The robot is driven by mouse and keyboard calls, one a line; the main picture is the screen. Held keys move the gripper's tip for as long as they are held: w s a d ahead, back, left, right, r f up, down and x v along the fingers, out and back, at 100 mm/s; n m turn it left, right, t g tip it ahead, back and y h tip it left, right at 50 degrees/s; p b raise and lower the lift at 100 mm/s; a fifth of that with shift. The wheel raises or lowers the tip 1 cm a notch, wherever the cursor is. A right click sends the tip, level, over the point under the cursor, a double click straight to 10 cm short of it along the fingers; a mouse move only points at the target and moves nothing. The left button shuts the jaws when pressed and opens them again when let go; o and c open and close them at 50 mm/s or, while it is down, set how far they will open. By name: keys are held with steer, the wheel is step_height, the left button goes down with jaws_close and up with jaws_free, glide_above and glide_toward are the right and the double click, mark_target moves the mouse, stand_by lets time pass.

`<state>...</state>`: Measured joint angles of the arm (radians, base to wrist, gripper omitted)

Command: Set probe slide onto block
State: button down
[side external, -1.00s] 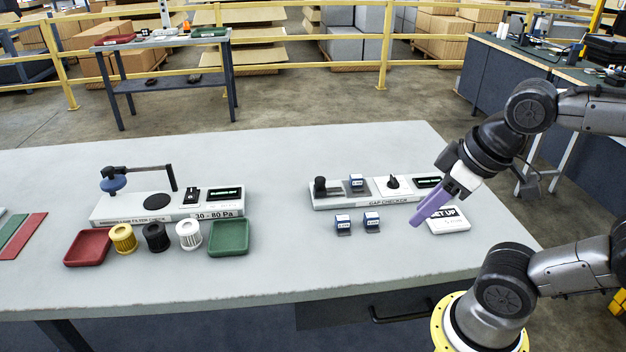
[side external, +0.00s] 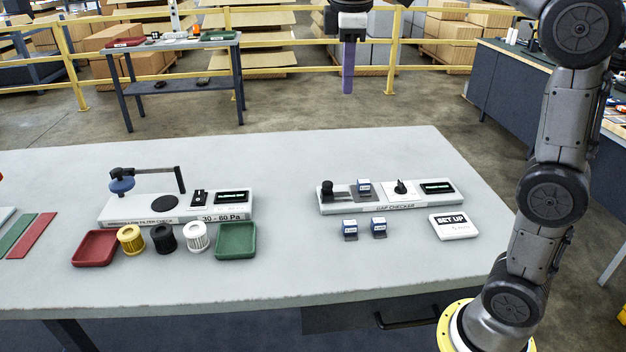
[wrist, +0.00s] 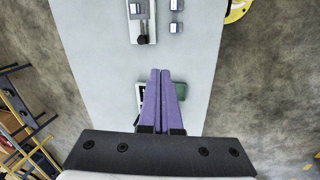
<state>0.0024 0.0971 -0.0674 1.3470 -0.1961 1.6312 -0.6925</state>
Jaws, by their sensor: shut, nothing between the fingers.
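The gap checker (side external: 392,204) is a white bar on the right half of the table. Its probe slide has a black knob (side external: 327,188) at the left end, apart from a blue-and-white block (side external: 364,187) seated on the bar to its right. The knob also shows in the wrist view (wrist: 142,40). My gripper (side external: 347,92) is high above the table's far side, well away from the checker. Its purple fingers (wrist: 165,72) are together and hold nothing.
Two more blue-and-white blocks (side external: 350,229) (side external: 378,227) stand in front of the checker. A SET UP card (side external: 453,226) lies to the right. The filter checker (side external: 180,209), filters (side external: 163,238), red tray (side external: 95,248) and green tray (side external: 236,240) are at left. The middle is clear.

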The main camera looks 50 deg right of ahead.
steer(key=w+d+f+n+g, duration=0.1)
steer(key=w+f+g, duration=0.3)
steer(key=w+f, duration=1.5)
step_height(320, 180, down, 2)
steer(key=shift+d+f+g+h, duration=0.25)
steer(key=shift+d+g+h, duration=0.15)
steer(key=shift+s, duration=0.1)
glide_toward(321, 196)
steer(key=a+f, duration=0.1)
steer(key=w+a+f, duration=0.1)
steer(key=shift+w+a+f, duration=0.15)
steer(key=shift+f, duration=0.1)
steer(key=shift+s+d+f, duration=0.2)
steer(key=shift+s+d, duration=0.3)
steer(key=shift+d, duration=0.05)
steer(key=shift+s+d+f, duration=0.15)
steer(key=shift+s+d, duration=0.8)
steer(key=shift+s, duration=0.05)
